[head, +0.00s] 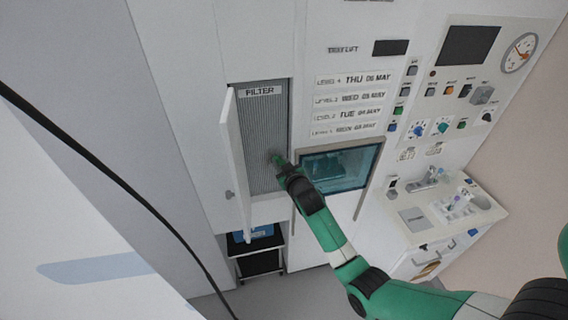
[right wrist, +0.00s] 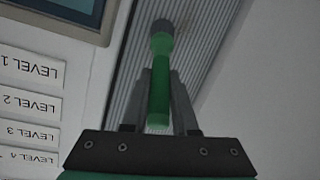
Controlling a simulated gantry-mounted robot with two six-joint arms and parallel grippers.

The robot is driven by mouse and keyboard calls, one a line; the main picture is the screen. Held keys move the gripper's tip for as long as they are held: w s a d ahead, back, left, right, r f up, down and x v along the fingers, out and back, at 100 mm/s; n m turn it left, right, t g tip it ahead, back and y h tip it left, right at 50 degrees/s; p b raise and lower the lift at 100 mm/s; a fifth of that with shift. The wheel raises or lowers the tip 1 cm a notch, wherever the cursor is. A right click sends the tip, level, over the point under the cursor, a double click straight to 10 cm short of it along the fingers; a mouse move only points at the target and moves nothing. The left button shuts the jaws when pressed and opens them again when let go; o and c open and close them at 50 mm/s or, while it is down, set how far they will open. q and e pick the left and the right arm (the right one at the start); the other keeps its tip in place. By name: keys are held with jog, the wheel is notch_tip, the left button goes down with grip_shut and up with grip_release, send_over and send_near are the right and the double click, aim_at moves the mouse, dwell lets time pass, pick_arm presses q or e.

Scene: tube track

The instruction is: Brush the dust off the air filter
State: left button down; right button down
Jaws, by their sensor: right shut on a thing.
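The air filter (head: 262,120) is a grey ribbed panel under a FILTER label, set in an upright recess behind an open white door (head: 235,160). My right gripper (head: 281,164) is at the lower part of the filter, near its right edge. It is shut on the green handle of a brush (right wrist: 159,95). The brush's dark round head (right wrist: 162,27) points at the ribbed filter, which also shows in the right wrist view (right wrist: 133,65). I cannot tell whether the head touches it. A faint darker patch shows beside the head. My left gripper is not in view.
A glass-fronted hatch (head: 340,168) sits right of the filter. A black cart with a blue item (head: 258,232) stands below.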

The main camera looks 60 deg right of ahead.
jog(key=shift+w+a+b, duration=0.5)
jog(key=shift+w+a, duration=0.05)
jog(key=shift+w, duration=0.2)
jog(key=shift+r, duration=0.1)
jog(key=shift+s+d+r+p, duration=0.1)
jog(key=shift+s+d+p, duration=0.2)
jog(key=shift+s+p, duration=0.15)
jog(key=shift+s+d, duration=0.25)
jog(key=shift+s, duration=0.05)
jog(key=shift+s+d+p, duration=0.3)
jog(key=shift+s+p, duration=0.05)
jog(key=shift+p, duration=0.2)
jog(key=shift+s+d, duration=0.25)
jog(key=shift+s, duration=0.1)
